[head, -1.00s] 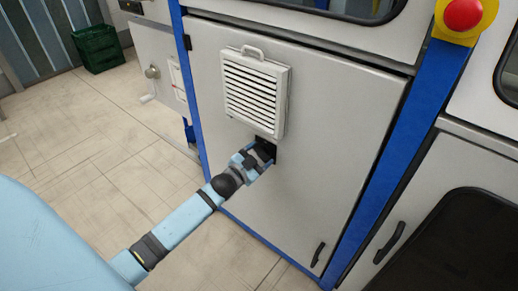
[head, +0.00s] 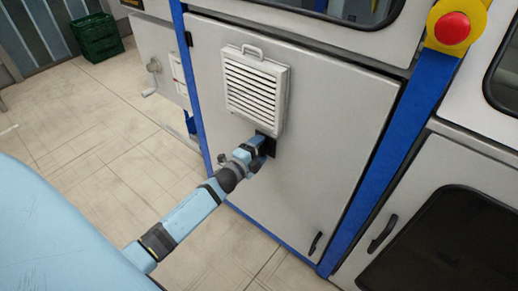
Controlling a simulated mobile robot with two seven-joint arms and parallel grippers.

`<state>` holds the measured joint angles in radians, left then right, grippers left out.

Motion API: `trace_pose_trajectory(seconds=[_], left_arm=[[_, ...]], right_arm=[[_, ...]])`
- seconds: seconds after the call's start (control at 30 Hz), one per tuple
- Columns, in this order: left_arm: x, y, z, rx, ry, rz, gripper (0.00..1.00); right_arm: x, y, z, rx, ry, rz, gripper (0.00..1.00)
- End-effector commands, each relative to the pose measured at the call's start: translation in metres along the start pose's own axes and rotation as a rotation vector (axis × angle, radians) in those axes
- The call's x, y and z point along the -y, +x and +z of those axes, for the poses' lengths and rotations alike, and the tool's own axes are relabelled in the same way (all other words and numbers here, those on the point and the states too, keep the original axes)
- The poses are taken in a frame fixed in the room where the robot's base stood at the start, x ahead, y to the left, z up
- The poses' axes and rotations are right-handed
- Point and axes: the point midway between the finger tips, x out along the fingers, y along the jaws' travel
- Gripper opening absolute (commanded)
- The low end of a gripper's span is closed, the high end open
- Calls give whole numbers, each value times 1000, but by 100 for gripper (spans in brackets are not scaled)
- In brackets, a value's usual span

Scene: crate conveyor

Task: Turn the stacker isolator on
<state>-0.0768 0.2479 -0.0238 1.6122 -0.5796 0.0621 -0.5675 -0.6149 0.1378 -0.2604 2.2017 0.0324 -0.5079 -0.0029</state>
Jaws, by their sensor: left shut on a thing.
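The stacker isolator appears as a dark square plate (head: 270,150) on the grey cabinet door, just below a white louvred cover. My left gripper (head: 265,146) is up against this plate, its fingers pointing into it. It is shut on the isolator's handle, which the fingers and wrist hide. The handle's angle and any on or off marking cannot be seen. My right gripper is not in view.
The louvred cover (head: 255,88) with a top handle sits right above my gripper. The door (head: 330,130) is closed in a blue frame. A red emergency stop (head: 453,27) is at upper right. A green crate (head: 97,38) stands on the floor at upper left.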

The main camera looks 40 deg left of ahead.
Motion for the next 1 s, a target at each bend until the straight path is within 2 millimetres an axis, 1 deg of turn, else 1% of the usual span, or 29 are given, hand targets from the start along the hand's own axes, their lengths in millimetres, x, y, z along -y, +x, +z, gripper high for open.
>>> trace_pose_trajectory(seconds=[0.2, 0.4, 0.9, 0.93, 0.97, 1.0], left_arm=[[0, 0, 0, -1, 110, 0, 46], [0, 0, -1, -1, 163, 0, 46], [0, 0, -1, -1, 179, 0, 47], [0, 0, 0, -1, 179, 0, 75], [0, 0, 0, -1, 179, 0, 82], [0, 0, 0, -1, 179, 0, 91]], right_arm=[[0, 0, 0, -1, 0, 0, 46], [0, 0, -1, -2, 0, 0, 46], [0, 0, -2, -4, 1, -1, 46], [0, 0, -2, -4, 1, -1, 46], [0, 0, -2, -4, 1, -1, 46], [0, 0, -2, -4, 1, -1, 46]])
